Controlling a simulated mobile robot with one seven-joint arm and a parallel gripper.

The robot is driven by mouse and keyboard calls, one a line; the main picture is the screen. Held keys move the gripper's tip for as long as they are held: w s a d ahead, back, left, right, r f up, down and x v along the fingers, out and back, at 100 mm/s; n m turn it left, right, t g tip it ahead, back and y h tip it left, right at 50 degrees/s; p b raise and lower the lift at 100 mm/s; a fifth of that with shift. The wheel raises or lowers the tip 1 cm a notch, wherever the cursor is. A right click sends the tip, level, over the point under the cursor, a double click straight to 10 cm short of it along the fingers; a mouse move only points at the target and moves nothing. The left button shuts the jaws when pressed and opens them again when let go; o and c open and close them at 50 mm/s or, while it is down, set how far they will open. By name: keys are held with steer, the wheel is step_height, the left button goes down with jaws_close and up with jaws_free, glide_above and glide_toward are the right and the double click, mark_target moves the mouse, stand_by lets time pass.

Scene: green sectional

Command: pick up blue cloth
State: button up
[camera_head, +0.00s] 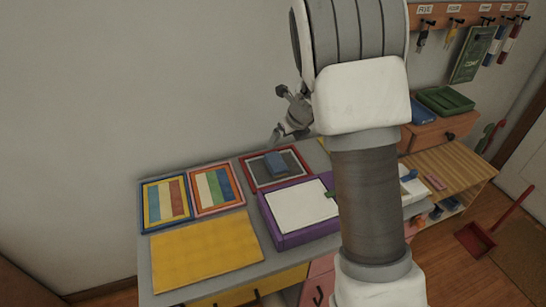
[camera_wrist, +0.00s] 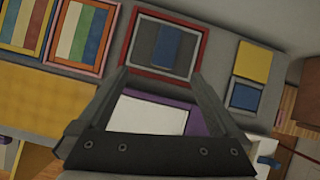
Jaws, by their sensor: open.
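A blue cloth (camera_head: 277,163) lies on a dark grey tray with a red frame (camera_head: 247,176) on the table, near the wall. In the wrist view the cloth (camera_wrist: 167,47) is a blue rectangle within the red-framed tray (camera_wrist: 136,34). My gripper (camera_head: 279,114) is in the air above the tray. In the wrist view my gripper (camera_wrist: 159,77) is open and empty, its fingers spread, with the cloth showing beyond the fingertips. My arm hides part of the table's right side in the head view.
A purple-edged board with a white sheet (camera_head: 300,205) lies in front of the tray. Two striped panels (camera_head: 165,202) and a yellow mat (camera_head: 205,250) lie to the left. A wooden box (camera_head: 440,132) stands right, below hanging keys and tools.

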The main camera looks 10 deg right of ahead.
step_height(320, 180, down, 3)
steer(key=w+m, duration=0.2)
steer(key=b, duration=0.2)
glide_above(277, 162)
steer(key=s, duration=0.3)
steer(key=f, duration=1)
steer(key=shift+w+d+f, duration=0.15)
steer(key=shift+w+f, duration=0.05)
steer(key=shift+b+x, duration=0.65)
steer(key=shift+x, duration=1.95)
steer(key=shift+s+d+f, duration=0.1)
steer(key=shift+d, duration=0.05)
steer(key=shift+f, duration=0.25)
